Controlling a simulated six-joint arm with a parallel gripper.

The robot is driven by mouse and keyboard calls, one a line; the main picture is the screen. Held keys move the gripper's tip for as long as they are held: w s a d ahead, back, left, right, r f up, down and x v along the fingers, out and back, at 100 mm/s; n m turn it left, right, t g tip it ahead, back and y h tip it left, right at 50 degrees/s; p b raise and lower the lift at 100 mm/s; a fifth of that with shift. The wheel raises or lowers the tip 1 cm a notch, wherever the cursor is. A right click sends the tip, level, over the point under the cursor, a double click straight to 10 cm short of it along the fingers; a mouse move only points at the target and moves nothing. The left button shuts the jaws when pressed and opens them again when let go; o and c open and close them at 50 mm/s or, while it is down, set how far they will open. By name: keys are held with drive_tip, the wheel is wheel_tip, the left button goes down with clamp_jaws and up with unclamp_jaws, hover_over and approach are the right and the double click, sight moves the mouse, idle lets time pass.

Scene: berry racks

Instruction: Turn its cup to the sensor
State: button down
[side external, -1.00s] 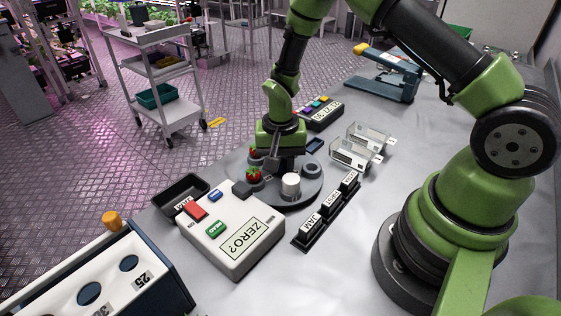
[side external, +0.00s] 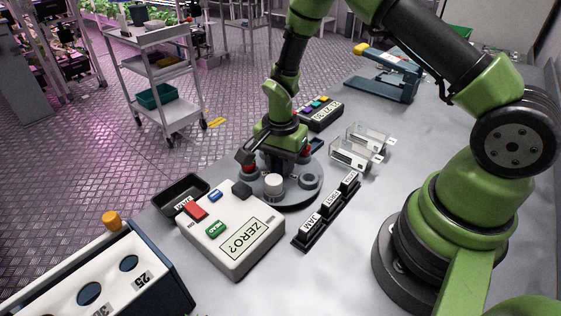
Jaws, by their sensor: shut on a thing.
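A round grey turntable (side external: 297,200) stands on the bench with several small cups around it. A white cylinder (side external: 273,184) stands at its front, just right of the dark sensor block (side external: 241,188) on the white ZERO? box (side external: 238,243). An empty dark cup (side external: 311,181) is right of the cylinder. A red berry (side external: 248,169) shows at the left, partly covered by my gripper. My gripper (side external: 274,166) points down over the turntable's middle and is shut on its hub; the grasped part is mostly hidden.
The box has red, blue and green keys. A black tray (side external: 180,188) lies left of it. A labelled block rack (side external: 325,214) stands close to the turntable's right. Clear bins (side external: 352,154) and a display box (side external: 320,112) are behind.

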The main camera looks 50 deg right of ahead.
drive_tip(key=shift+m, duration=2.9)
drive_tip(key=c, duration=0.9)
unclamp_jaws()
drive_tip(key=shift+o, duration=0.2)
wheel_tip(320, 180, up, 10)
wheel_tip(320, 180, up, 11)
hover_over(280, 160)
drive_tip(key=shift+s, duration=0.1)
